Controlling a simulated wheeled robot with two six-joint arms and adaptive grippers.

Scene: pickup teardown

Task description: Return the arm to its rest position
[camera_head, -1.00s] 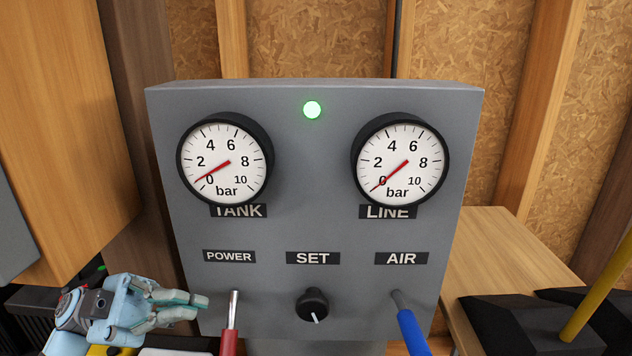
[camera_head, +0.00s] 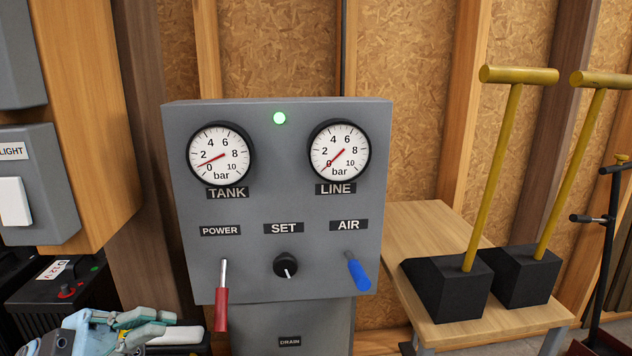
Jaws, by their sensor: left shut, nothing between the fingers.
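My left gripper (camera_head: 160,323) is at the bottom left, its light-blue fingers shut and empty. It is below and left of the grey control panel (camera_head: 255,258) and apart from the red POWER lever (camera_head: 221,309). Part of the arm is cut off by the bottom edge. The red and blue (camera_head: 359,275) levers both point down. The green lamp (camera_head: 279,118) is lit. The TANK gauge (camera_head: 220,153) needle is a little above 0, and the LINE gauge (camera_head: 340,150) needle is at about 0. My right gripper is not in view.
A grey LIGHT switch box (camera_head: 42,200) is on the wooden post at left, above a black battery (camera_head: 40,300). A wooden table (camera_head: 410,222) at right holds two black blocks with yellow T-handles (camera_head: 493,180). A black stand (camera_head: 606,240) is at far right.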

